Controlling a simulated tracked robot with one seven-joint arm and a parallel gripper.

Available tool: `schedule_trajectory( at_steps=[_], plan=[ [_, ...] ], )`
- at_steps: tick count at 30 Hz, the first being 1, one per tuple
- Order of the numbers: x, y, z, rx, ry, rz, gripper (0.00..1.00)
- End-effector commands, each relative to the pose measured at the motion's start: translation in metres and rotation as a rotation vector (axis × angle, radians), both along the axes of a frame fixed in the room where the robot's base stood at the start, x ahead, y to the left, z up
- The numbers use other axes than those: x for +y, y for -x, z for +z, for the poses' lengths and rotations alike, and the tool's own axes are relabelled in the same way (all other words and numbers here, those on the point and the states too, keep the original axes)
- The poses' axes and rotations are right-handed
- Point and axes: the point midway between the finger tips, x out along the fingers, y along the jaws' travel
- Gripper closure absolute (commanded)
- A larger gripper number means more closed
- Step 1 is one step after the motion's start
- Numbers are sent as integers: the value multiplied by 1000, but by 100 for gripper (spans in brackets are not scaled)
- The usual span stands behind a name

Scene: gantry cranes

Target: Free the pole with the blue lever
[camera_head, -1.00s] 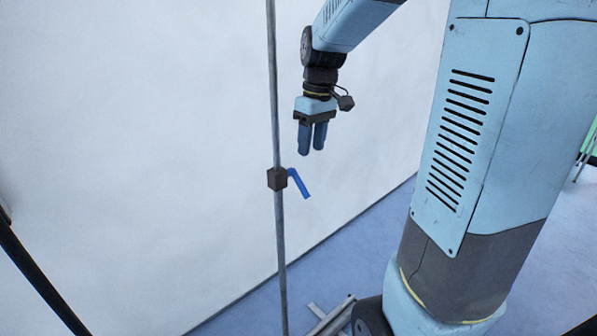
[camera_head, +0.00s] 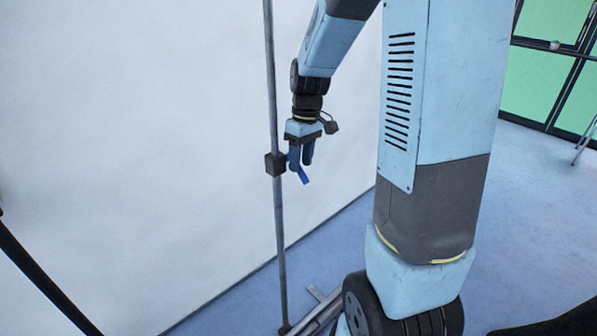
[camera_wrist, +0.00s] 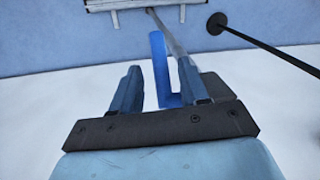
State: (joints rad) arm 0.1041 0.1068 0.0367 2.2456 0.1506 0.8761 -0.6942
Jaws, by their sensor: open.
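The grey pole (camera_head: 279,225) stands upright at the centre of the head view, with a dark clamp block (camera_head: 275,164) on it. The blue lever (camera_head: 304,177) sticks out from the block to the right and slants down. My gripper (camera_head: 301,164) points down right at the lever, its fingers apart. In the wrist view the blue lever (camera_wrist: 159,65) shows between the two fingers of my gripper (camera_wrist: 158,85), nearer the right finger. Whether a finger touches it I cannot tell. The pole (camera_wrist: 170,35) runs behind the right finger, and the block is largely hidden there.
A white backdrop (camera_head: 130,130) stands behind the pole. A dark bar (camera_head: 40,275) slants across the lower left; a dark rod with a round end (camera_wrist: 217,23) shows in the wrist view. A metal foot frame (camera_head: 318,312) lies at the pole's base. Open blue floor (camera_head: 535,230) is at right.

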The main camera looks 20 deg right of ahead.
Motion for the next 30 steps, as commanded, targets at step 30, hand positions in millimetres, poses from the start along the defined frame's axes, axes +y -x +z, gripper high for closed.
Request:
schedule_trajectory(
  at_steps=[30],
  plan=[
    [5,3,-38,-1,0,-1,87]
  ],
)
